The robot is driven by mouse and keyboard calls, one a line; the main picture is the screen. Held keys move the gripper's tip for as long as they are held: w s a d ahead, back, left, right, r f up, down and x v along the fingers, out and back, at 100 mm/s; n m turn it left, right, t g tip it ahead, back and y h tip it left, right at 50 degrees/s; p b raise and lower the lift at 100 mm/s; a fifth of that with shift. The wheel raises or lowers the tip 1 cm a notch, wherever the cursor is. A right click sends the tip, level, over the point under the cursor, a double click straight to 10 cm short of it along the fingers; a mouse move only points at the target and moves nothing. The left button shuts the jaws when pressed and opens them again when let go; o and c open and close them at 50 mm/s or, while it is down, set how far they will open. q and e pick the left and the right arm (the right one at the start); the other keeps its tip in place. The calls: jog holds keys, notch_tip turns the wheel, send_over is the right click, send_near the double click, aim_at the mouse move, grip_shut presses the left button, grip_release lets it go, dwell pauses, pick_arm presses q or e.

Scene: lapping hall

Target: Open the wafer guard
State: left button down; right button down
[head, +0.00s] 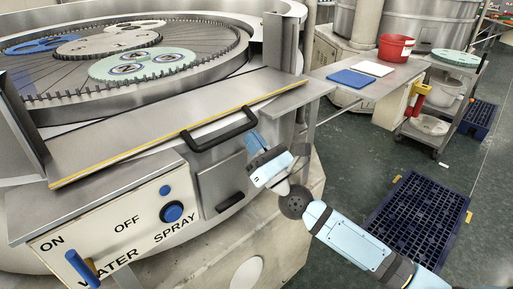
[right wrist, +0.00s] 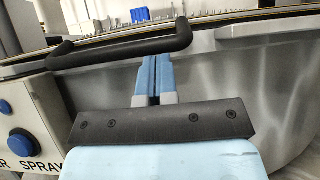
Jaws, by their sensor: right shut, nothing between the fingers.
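The wafer guard (head: 170,120) is a flat metal panel with a yellow front edge, lying down across the front of the round lapping machine. Its black bar handle (head: 218,134) is on the front edge; it also spans the right wrist view (right wrist: 125,46). My right gripper (head: 251,141) is shut and empty, close to the handle's right end in the head view. In the right wrist view its blue fingers (right wrist: 154,62) are together, with their tips at the handle's lower edge. I cannot tell whether they touch it. My left gripper is out of view.
A panel with a blue knob (head: 172,212) and a blue lever (head: 82,267) is at lower left. A metal post (head: 279,42) stands by the guard's right end. A side table (head: 375,95) with a red bucket (head: 396,48) and a blue pallet (head: 415,218) are at right.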

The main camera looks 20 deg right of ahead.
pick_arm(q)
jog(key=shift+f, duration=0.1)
